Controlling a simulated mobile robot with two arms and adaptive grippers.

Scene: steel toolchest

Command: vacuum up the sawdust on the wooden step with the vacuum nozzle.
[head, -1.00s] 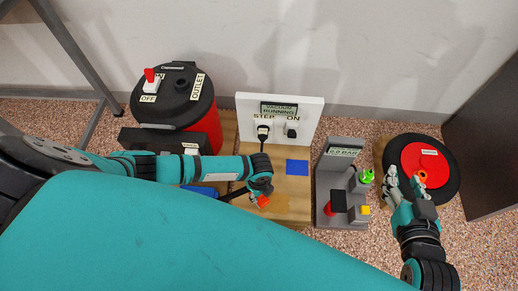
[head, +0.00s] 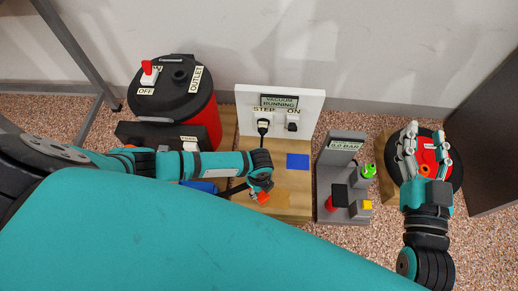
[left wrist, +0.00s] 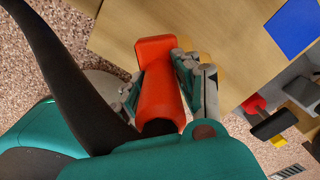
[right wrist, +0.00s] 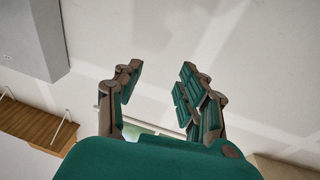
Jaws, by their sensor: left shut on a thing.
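The orange vacuum nozzle (head: 260,197) is in my left gripper (head: 257,188), over the wooden step (head: 293,207). In the left wrist view the fingers are shut around the nozzle (left wrist: 158,90), its wide mouth over the step's wood (left wrist: 215,35). A dark hose (left wrist: 55,70) runs at its left. A faint tan patch that looks like sawdust (head: 288,193) lies on the step just right of the nozzle; whether they touch is unclear. My right gripper (head: 424,142) is open and empty, above a black and red round object (head: 428,168); it also shows in the right wrist view (right wrist: 160,75).
The red vacuum (head: 205,115) with a black lid and red switch stands at the back left. A white panel (head: 308,107) reads "VACUUM RUNNING" and holds a black plug. A blue square (head: 297,161) lies on the step. A grey gauge stand (head: 325,180) is right of it.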

